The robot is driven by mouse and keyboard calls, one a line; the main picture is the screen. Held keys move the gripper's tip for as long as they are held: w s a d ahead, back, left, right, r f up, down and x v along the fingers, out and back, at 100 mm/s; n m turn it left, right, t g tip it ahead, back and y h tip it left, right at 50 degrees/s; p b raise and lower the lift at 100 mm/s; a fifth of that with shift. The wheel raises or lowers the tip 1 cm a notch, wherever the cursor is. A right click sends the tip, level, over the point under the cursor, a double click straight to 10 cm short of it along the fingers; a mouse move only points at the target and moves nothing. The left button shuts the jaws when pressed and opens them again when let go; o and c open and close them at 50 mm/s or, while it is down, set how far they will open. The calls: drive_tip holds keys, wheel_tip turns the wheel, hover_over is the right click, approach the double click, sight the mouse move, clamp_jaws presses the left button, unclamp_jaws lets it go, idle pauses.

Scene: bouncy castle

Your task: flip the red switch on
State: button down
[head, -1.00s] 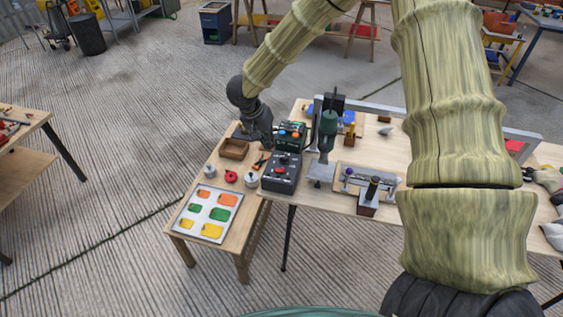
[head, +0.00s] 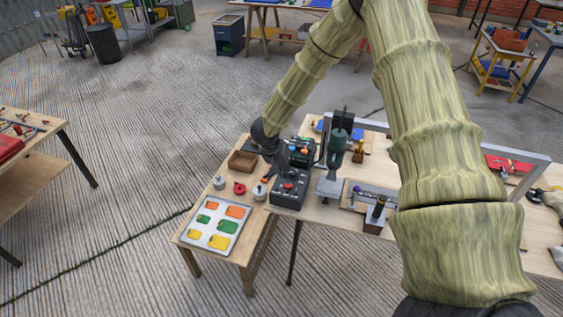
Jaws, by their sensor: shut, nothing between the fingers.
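A black control box (head: 287,203) stands on the workbench near its left end, with a small red part (head: 288,186) on its top that looks like the red switch. Its exact position, up or down, is too small to tell. My gripper (head: 282,168) is dark, points down and is shut and empty. It is at the back edge of the black box, just behind the red part in the picture. I cannot tell whether it touches the box. A green box (head: 304,150) with coloured buttons stands behind, partly hidden by my gripper.
A wooden tray (head: 242,160), a red round part (head: 239,188) and grey weights lie to the left. A panel of coloured tiles (head: 213,222) lies on the low table in front. A green press (head: 337,145) stands close on the right, beside a metal fixture (head: 369,194).

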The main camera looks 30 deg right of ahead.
sight(290, 186)
drive_tip(key=shift+s+d+f+p, duration=0.25)
drive_tip(key=shift+d+f, duration=0.05)
drive_tip(key=shift+f, duration=0.45)
drive_tip(key=shift+s+d+f+p, duration=0.2)
drive_tip(key=shift+d+f+p, duration=0.1)
drive_tip(key=shift+f, duration=0.4)
drive_tip(key=shift+s+d+f+p, duration=0.25)
drive_tip(key=shift+d+f, duration=0.05)
drive_tip(key=shift+f, duration=0.45)
